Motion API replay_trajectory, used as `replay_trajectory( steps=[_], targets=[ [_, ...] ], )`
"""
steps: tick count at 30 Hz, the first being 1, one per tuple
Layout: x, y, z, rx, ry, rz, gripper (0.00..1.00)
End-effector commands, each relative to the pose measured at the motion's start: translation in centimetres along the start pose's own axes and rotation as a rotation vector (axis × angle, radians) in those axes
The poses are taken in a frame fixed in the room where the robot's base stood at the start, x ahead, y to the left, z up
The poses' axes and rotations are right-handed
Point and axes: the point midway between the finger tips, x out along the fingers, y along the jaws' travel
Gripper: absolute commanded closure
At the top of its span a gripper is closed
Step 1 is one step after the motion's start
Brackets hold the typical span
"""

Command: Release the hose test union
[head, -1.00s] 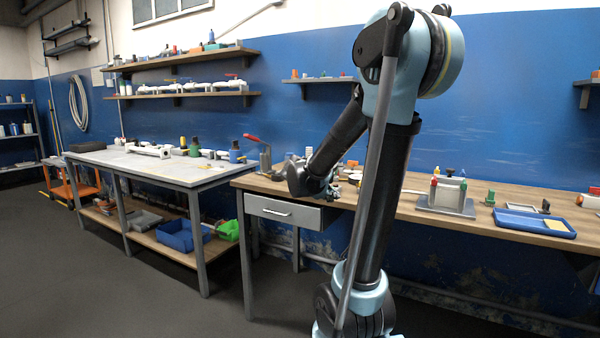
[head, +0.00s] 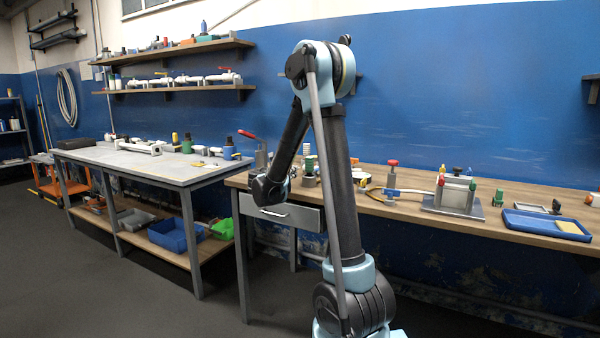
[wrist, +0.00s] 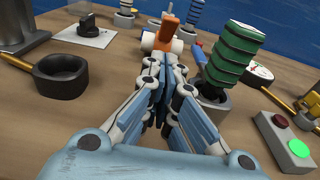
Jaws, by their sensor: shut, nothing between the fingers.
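My gripper (wrist: 163,90) is in the middle of the wrist view, its fingers together and empty above the wooden bench. Just beyond the fingertips is a white fitting with an orange handle (wrist: 171,28). A green ribbed grip (wrist: 236,55) stands tilted in a grey round holder, right of the fingers and apart from them. I cannot tell for sure which part is the hose test union. In the head view the bench (head: 410,208) shows, with a red-topped valve (head: 391,178) right of my arm; my fingers cannot be made out there.
A box with a red and a green button (wrist: 287,138) is close on the right. A black ring-shaped cup (wrist: 60,76) and a black knob on a white plate (wrist: 88,32) are on the left. A blue tray (head: 546,224) lies at the bench's right. Bare wood lies left of the fingers.

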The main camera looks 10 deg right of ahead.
Motion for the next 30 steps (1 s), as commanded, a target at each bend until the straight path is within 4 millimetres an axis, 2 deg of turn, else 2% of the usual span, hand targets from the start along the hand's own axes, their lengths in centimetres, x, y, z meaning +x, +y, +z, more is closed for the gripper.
replay_trajectory(
  steps=[2,5,21,30],
  targets=[
    [-0.5,-0.3,0.3,0.002,-0.002,0.002,1.00],
    [-0.1,-0.3,0.4,0.004,-0.002,0.002,1.00],
    [7.5,-0.3,0.4,0.007,-0.002,0.004,1.00],
    [8.9,-0.4,0.4,0.007,-0.001,0.004,1.00]
  ],
)
